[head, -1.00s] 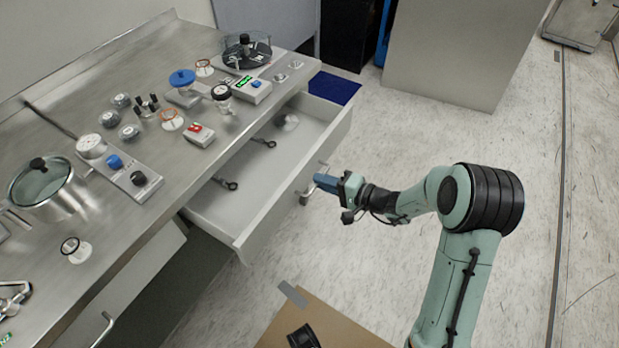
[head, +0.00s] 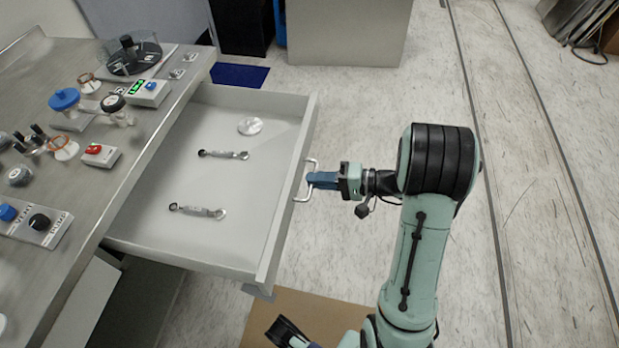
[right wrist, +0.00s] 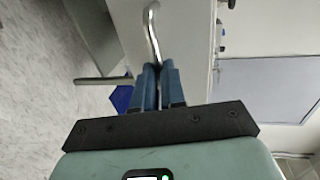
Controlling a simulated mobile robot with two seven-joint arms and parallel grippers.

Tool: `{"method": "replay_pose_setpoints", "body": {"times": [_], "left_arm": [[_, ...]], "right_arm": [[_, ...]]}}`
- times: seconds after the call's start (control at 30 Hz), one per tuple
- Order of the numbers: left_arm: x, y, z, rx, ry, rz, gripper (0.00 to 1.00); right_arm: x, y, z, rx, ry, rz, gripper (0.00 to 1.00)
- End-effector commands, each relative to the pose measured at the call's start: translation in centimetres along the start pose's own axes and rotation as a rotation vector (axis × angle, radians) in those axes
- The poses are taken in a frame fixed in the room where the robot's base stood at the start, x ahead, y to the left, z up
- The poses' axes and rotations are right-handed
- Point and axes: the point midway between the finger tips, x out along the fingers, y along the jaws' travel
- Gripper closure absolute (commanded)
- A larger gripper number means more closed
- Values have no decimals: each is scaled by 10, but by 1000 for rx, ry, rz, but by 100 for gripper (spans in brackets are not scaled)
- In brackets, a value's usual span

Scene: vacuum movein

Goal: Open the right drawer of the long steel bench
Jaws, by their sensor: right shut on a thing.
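The right drawer (head: 235,180) of the long steel bench (head: 150,165) stands far out from the bench, and its white inside shows. Its metal bar handle (head: 314,163) is on the front panel; it also shows in the right wrist view (right wrist: 151,25). My right gripper (head: 312,180) is at the handle from the right, its blue fingers shut on the bar. In the right wrist view the fingertips (right wrist: 158,68) meet at the handle.
Two wrenches (head: 198,211) and a pale disc (head: 250,126) lie in the drawer. Instruments such as a red-button box (head: 100,155) stand on the bench top. A blue mat (head: 240,75) and a grey cabinet (head: 345,32) are behind.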

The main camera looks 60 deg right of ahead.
Motion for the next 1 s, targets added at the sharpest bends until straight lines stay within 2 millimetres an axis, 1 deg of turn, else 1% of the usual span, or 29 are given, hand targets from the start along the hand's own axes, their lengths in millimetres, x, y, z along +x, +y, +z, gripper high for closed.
{"method": "replay_pose_setpoints", "body": {"times": [0.3, 0.33, 0.4, 0.67, 0.77, 0.87, 1.0], "left_arm": [[0, 0, 0, 0, 1, 0, 57], [0, 0, 0, 0, 1, 0, 57], [0, 0, 0, 0, 1, 0, 57], [0, 0, 0, 0, 1, 0, 57], [0, 0, 0, 0, 0, 0, 57], [-2, 1, 2, 1, -5, 0, 57], [-6, 2, 6, 2, -17, 1, 57]], "right_arm": [[0, -1, 0, -1, -1, -1, 100], [0, -1, 0, -1, -1, -1, 86], [0, -1, 0, -1, -1, -1, 65], [0, 0, 0, -1, 0, -1, 65], [-4, 0, -1, -1, 1, 0, 65], [-15, 0, -1, -1, 4, 1, 65], [-43, 0, -2, 0, 5, 2, 65]]}}
